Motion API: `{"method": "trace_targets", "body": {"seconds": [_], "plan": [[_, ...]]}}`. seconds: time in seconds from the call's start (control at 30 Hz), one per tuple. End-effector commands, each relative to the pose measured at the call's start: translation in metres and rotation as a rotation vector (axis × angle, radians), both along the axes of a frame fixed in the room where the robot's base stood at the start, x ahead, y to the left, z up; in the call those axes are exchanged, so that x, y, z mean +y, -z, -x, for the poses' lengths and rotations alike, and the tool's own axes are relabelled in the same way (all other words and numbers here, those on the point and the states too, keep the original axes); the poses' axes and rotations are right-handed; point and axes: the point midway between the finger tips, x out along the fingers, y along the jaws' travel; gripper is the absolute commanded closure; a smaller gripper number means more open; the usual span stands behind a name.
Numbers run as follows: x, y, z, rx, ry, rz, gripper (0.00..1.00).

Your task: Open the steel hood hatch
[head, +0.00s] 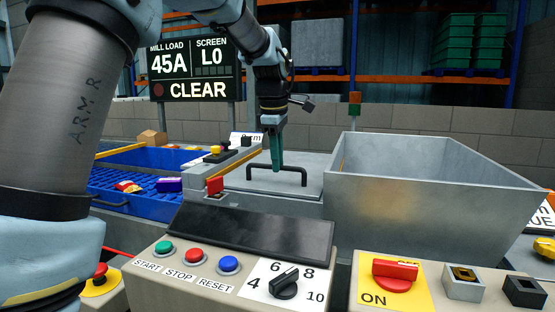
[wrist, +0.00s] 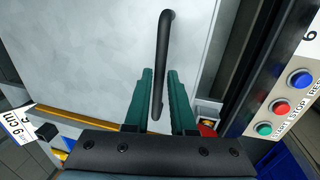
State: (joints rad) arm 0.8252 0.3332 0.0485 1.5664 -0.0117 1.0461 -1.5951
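The steel hood hatch (head: 313,162) is a flat grey lid that looks closed, left of a large steel hopper. Its black bar handle (head: 292,170) stands up from the lid near the front edge. My gripper (head: 275,172) points down at the left part of the handle. In the wrist view, my green fingers (wrist: 159,72) are apart, with the handle (wrist: 164,40) running between them and a gap visible on each side. The pale hatch surface (wrist: 100,60) lies beyond the fingertips. Whether a finger touches the handle is unclear.
The open steel hopper (head: 430,215) stands close on the right. A control panel (head: 235,270) with buttons and a dial is in front. A blue tray (head: 130,205) with small packages lies left. The screen (head: 190,65) reads CLEAR.

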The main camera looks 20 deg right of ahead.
Motion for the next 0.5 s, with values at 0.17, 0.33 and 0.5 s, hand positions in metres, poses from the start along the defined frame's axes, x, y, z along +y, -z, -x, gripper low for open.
{"method": "trace_targets", "body": {"seconds": [0.17, 0.33, 0.5], "plan": [[0.0000, -0.0002, 0.0000, 0.000, 0.000, 0.000, 0.98], [0.0002, -0.0001, 0.0001, 0.001, 0.000, -0.001, 1.00], [0.0003, 0.0000, 0.0002, 0.001, 0.000, -0.001, 1.00]]}}
